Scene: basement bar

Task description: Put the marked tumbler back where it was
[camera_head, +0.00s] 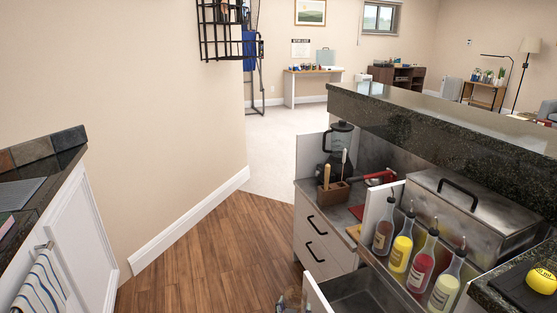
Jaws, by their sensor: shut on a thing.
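No tumbler that I can make out is in view. A small grey part at the bottom edge looks like the tip of my gripper (283,303). It is beside the outer face of an open drawer's white front (318,298), where a handle would be. It appears shut on that handle, which is mostly hidden and cut off by the frame. The drawer's visible grey inside (362,294) looks empty.
Several sauce bottles (402,245) stand in a row beside a steel lidded box (470,210). A blender (341,140) and utensil block (334,192) stand behind. The dark bar ledge (440,125) overhangs them. A towel-hung counter (40,190) is left; wood floor (205,260) between is clear.

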